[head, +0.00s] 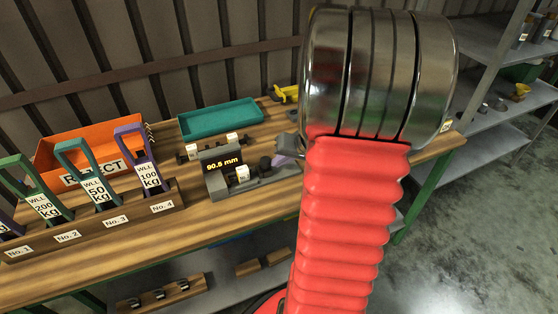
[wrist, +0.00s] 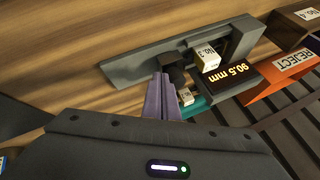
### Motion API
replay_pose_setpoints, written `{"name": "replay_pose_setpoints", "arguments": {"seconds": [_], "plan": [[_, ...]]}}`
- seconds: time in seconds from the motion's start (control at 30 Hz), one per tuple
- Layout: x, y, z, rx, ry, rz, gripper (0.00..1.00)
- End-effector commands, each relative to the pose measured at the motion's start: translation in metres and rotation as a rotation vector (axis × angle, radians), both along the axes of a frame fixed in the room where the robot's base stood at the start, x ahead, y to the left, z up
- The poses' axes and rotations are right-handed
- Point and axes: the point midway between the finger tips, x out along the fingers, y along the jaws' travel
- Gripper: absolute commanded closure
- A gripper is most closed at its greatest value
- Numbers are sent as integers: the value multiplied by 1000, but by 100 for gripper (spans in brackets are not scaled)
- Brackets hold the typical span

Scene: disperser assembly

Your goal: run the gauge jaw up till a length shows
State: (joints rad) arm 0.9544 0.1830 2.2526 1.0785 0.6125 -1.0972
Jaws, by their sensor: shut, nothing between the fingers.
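The dark grey gauge (head: 257,187) lies on the wooden bench, and its display (head: 222,164) reads 90.5 mm. In the wrist view the gauge (wrist: 135,68) is close ahead, with the same lit reading (wrist: 224,76). A white-labelled piece (wrist: 207,59) sits in the gauge by the display; its lettering is too small to be sure of. My gripper (wrist: 163,80) has purple fingers, shut and empty, with the tips beside a dark knob (wrist: 177,75) on the gauge. Whether they touch it I cannot tell. In the head view my arm hides part of the bench to the right.
An orange REJECT bin (head: 60,155) and a teal tray (head: 220,118) stand behind. A rack at left holds purple (head: 131,133), teal and green labelled pieces over numbered slots. A yellow object (head: 285,94) is at the back. Metal shelves (head: 490,105) stand at right.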

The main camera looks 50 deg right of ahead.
Motion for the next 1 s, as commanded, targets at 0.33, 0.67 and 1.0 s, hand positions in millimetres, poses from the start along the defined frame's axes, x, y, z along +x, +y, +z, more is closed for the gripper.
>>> {"name": "replay_pose_setpoints", "arguments": {"seconds": [0.33,0.67,1.0], "plan": [[-20,-26,1,-4,-2,-2,100],[-45,-25,39,-8,-2,4,100],[-71,-25,75,-5,-2,7,100]]}}
